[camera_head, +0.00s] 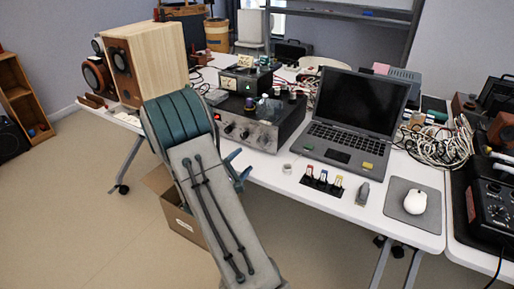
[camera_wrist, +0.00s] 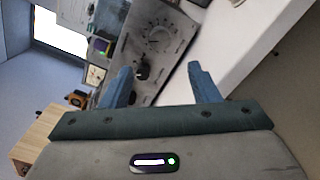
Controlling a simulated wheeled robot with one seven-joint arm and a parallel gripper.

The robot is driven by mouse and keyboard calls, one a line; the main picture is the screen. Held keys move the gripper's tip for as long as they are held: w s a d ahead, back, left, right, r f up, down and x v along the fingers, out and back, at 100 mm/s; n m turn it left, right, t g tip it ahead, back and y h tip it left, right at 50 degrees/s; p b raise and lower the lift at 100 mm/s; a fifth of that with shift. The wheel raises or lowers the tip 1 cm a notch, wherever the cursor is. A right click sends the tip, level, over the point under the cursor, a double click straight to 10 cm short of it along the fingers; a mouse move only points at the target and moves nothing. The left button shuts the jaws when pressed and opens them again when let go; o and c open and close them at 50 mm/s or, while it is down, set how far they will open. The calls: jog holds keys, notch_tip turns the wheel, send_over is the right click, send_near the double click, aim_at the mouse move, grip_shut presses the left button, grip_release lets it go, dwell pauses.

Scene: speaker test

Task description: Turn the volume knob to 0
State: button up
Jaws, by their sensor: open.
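A dark amplifier (camera_head: 270,118) with a silver front panel and several round knobs stands on the white table, left of the laptop. A dark knob (camera_wrist: 142,70) shows in the wrist view, near the tip of my left finger, with a larger round dial (camera_wrist: 160,38) above it on the panel. I cannot read any marks, nor tell which knob is the volume knob. My gripper (camera_head: 241,164) is open and empty, with its blue fingers in front of and below the panel. In the wrist view my gripper (camera_wrist: 163,82) points toward the panel, its fingers apart around no object.
An open laptop (camera_head: 355,115) stands right of the amplifier. A wooden speaker (camera_head: 145,60) is at the left end of the white table (camera_head: 385,180). A cardboard box (camera_head: 180,215) sits on the floor beneath my arm. Tangled cables (camera_head: 440,143) lie at the right.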

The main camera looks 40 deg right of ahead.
aim_at(260, 143)
jog(key=x, duration=1)
jog(key=shift+d, duration=0.3)
jog(key=c, duration=1)
